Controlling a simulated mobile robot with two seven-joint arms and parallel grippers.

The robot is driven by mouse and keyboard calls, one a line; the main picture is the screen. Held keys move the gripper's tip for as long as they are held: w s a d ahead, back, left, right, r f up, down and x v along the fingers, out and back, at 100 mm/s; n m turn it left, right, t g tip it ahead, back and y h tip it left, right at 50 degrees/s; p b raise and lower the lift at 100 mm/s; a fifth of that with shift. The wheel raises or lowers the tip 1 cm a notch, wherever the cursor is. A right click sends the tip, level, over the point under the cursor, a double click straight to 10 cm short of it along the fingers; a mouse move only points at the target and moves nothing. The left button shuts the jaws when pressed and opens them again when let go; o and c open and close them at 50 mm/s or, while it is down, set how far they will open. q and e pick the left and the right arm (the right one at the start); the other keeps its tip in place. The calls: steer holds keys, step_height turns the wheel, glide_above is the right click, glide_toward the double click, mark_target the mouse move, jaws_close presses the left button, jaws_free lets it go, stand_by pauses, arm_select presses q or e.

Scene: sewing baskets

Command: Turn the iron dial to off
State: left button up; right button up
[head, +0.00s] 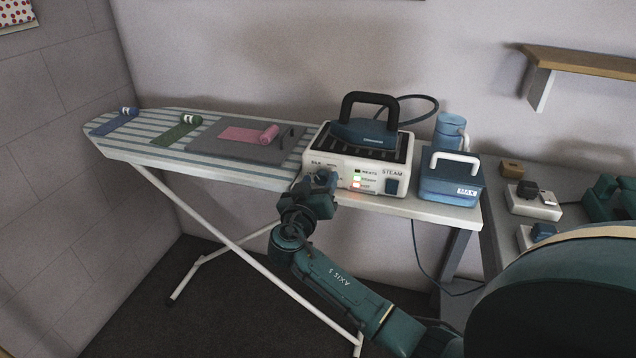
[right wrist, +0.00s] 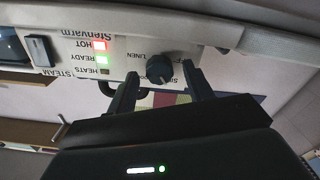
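The iron station (head: 375,182) is a white box at the right end of the ironing board, with a dark blue iron (head: 362,131) resting on top. Its front dial (right wrist: 160,68) is a dark round knob, seen upside down in the right wrist view near the word LINEN; its exact setting is hard to read. The HOT light (right wrist: 99,45) glows red and the READY light (right wrist: 101,60) glows green. My right gripper (right wrist: 160,80) is open, with one finger on each side of the dial and gaps visible. In the head view my right gripper (head: 320,181) hides the dial. My left gripper is out of view.
A grey mat (head: 225,150) with a pink roll (head: 252,134) lies on the striped ironing board (head: 150,155); green and blue rolls lie further left. A blue water tank (head: 450,185) stands right of the station. A hose (head: 425,98) loops behind the iron.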

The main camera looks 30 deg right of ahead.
steer(key=c, duration=0.9)
steer(key=shift+c, duration=0.2)
steer(key=shift+n, duration=1.5)
steer(key=n+p, duration=0.1)
steer(key=n, duration=0.2)
steer(key=shift+a+n, duration=0.1)
steer(key=shift+n, duration=0.3)
steer(key=n+p, duration=0.2)
steer(key=n, duration=0.3)
steer(key=shift+f, duration=0.1)
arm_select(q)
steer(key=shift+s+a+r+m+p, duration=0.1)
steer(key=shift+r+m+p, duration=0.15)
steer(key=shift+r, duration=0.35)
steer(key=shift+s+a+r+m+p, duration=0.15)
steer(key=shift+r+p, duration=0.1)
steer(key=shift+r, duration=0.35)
arm_select(e)
steer(key=shift+n, duration=1.1)
steer(key=shift+f, duration=0.1)
